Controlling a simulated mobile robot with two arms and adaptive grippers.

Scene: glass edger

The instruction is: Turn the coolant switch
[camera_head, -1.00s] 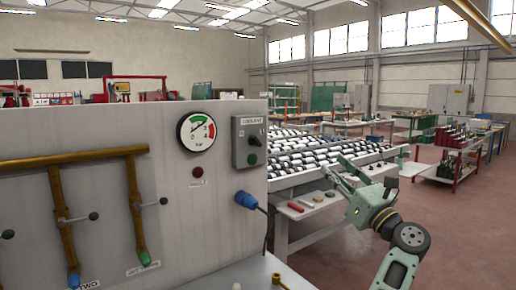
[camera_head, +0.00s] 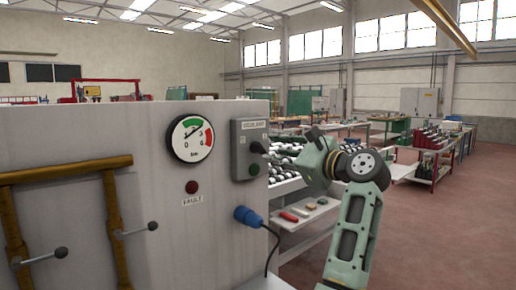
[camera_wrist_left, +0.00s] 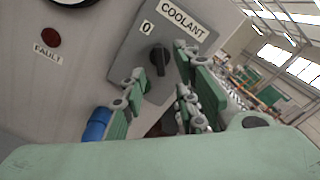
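The coolant switch is a black knob (camera_wrist_left: 158,58) on a grey box (camera_head: 242,160) labelled COOLANT. In the left wrist view the knob stands upright beside a "0" mark. My left gripper (camera_wrist_left: 163,78) is open, its fingers spread on either side of the knob. I cannot tell whether they touch it. My right gripper is not in view.
A pressure gauge (camera_head: 192,138) and a red FAULT lamp (camera_head: 191,187) are left of the box. A blue plug (camera_head: 248,216) with a cable sticks out below. Brass pipes (camera_head: 66,173) with levers are further left. A roller table (camera_head: 285,187) stands behind the arm.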

